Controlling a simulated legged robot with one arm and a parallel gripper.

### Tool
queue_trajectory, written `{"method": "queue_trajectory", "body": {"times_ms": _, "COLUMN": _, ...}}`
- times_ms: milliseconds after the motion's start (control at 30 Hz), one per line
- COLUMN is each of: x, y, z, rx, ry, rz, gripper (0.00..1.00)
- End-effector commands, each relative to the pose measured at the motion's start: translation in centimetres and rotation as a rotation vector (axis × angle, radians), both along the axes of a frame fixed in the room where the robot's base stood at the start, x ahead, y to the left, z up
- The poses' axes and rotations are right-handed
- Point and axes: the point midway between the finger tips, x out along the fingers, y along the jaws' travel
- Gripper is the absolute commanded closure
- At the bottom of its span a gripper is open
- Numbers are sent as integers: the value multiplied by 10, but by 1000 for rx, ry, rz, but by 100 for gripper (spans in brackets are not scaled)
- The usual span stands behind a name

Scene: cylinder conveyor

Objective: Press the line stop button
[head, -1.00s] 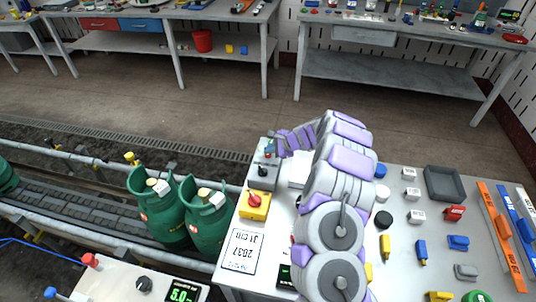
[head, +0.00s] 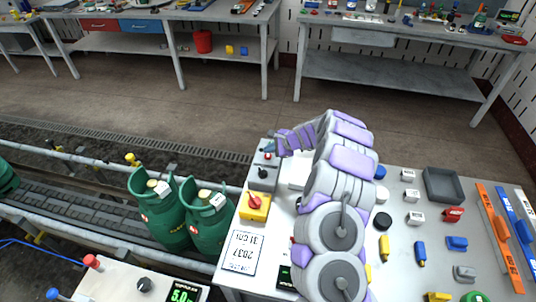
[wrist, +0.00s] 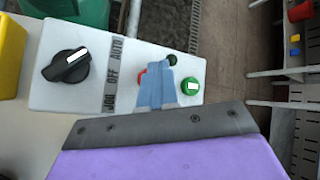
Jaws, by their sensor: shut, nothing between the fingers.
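A grey control box (head: 258,180) stands on the near table, left of my arm. In the wrist view its light panel (wrist: 60,30) carries a black rotary switch (wrist: 66,66) marked JOG, OFF, AUTO. A red button (wrist: 140,78) shows only as a sliver beside my fingers, the rest hidden behind them. A green button (wrist: 191,87) is right of the fingers. My gripper (wrist: 157,74) is shut and empty, its blue-grey tips over the panel; I cannot tell whether they touch the red button. A yellow box (head: 254,208) with a red mushroom button (head: 254,202) stands nearer, clear of my gripper.
Green gas cylinders (head: 160,212) stand on the conveyor (head: 80,215) left of the table. A printed label card (head: 240,253) lies in front of the yellow box. Small blocks and a grey tray (head: 444,185) are right of my arm. Another panel (head: 125,285) is at the lower left.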

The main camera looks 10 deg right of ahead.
Motion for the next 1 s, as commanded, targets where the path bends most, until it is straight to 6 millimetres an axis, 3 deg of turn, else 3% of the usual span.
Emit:
{"method": "queue_trajectory", "body": {"times_ms": 433, "x": 0, "y": 0, "z": 5, "rx": 0, "ry": 0, "rz": 0, "gripper": 100}}
{"method": "queue_trajectory", "body": {"times_ms": 1000, "x": 0, "y": 0, "z": 52, "rx": -1, "ry": 1, "rz": 0, "gripper": 100}}
